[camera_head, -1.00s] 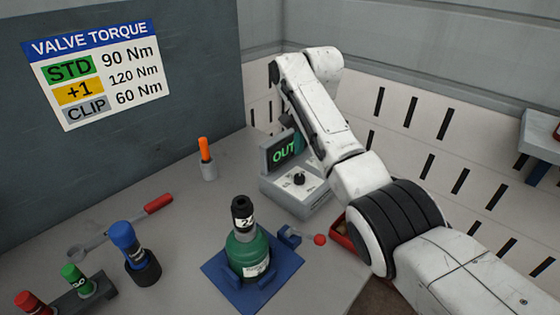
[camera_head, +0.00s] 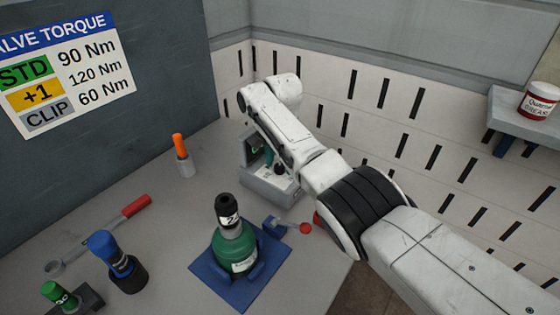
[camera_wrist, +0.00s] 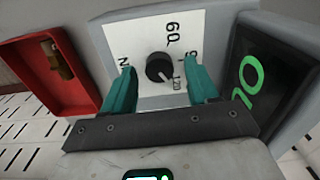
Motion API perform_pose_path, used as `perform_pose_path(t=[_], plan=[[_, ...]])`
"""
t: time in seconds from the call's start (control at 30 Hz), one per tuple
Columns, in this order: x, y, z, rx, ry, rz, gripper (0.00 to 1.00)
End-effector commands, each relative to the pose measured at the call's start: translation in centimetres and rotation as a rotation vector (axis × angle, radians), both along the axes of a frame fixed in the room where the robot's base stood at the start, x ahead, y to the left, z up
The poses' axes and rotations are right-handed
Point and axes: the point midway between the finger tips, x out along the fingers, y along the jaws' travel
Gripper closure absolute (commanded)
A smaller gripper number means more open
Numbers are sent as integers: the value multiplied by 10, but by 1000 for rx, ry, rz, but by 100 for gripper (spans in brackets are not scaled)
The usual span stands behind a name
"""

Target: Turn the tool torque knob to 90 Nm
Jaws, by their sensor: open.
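The torque box (camera_head: 272,191) stands at the back of the bench, partly behind my arm. Its black knob (camera_wrist: 159,68) sits on a white dial plate (camera_wrist: 120,37) in the wrist view. The plate reads 60, 120 and Nm; the label between 60 and 120 is mostly hidden by a finger. A light mark on the knob seems to face the 120 side. My gripper (camera_wrist: 161,75) is open, with one teal finger on each side of the knob and visible gaps. The display (camera_wrist: 250,85) shows partial green characters. The torque sign (camera_head: 65,75) lists STD 90 Nm.
A green bottle (camera_head: 234,245) with a black top stands on a blue holder (camera_head: 228,293) in front of the box. A red-tipped lever (camera_head: 304,228) sits beside it. A red bin (camera_wrist: 50,75) adjoins the box in the wrist view. An orange-topped tool (camera_head: 183,155) stands left.

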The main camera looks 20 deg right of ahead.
Motion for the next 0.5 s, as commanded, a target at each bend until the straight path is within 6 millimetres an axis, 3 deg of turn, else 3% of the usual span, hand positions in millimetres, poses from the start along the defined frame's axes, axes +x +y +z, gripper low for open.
perform_pose_path(t=[0.37,0.5], plan=[[0,0,-5,0,-1,0,42],[0,0,-5,0,-1,0,55]])
